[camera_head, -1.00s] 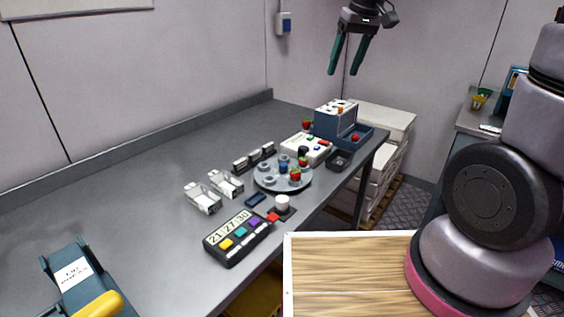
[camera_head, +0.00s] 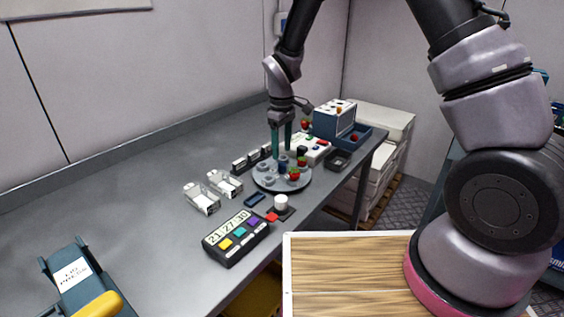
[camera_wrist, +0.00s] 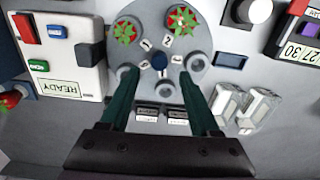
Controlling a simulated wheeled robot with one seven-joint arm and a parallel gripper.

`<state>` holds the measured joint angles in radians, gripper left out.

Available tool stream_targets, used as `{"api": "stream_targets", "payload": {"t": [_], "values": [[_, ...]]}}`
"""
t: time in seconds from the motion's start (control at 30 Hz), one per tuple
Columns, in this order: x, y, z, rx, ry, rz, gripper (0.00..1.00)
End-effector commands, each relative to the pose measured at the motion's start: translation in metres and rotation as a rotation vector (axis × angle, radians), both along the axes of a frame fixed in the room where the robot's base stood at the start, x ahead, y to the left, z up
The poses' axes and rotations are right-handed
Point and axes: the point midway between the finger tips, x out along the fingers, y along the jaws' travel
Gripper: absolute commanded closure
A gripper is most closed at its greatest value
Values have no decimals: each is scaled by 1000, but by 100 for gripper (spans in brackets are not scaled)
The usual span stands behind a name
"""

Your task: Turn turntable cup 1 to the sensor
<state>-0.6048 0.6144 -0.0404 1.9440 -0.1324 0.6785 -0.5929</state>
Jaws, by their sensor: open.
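The round grey turntable (camera_head: 279,187) stands on the bench and carries a ring of cups around a blue centre knob (camera_wrist: 160,62). Two cups hold strawberries (camera_wrist: 125,31) (camera_wrist: 182,20); the other visible cups look empty, such as one (camera_wrist: 163,92) near the bench's back side. Small number tags lie around the knob; I cannot tell surely which cup is cup 1. My gripper (camera_head: 281,151) points down over the turntable, its green fingers apart and empty. In the wrist view my gripper (camera_wrist: 158,77) has its fingertips on either side of the knob's near side. Contact cannot be told.
A white box (camera_wrist: 72,70) marked READY, with coloured buttons, stands beside the turntable. A white cylinder on a dark base (camera_head: 281,203) and a timer box (camera_head: 236,237) are in front. White clips (camera_head: 203,198) and small black blocks (camera_head: 240,163) lie nearby. The bench's left is mostly clear.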

Motion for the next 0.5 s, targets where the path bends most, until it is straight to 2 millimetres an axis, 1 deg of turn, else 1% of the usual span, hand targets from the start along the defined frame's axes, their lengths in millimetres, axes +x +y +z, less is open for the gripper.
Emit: {"api": "stream_targets", "payload": {"t": [0.03,0.1,0.23,0.33,0.5], "values": [[-1,-1,-11,-3,3,0,37],[-1,-1,-23,-2,3,-1,37],[0,-1,-41,-2,1,-1,37],[0,0,-49,-1,1,-2,37],[0,0,-54,0,-1,-1,37]]}}
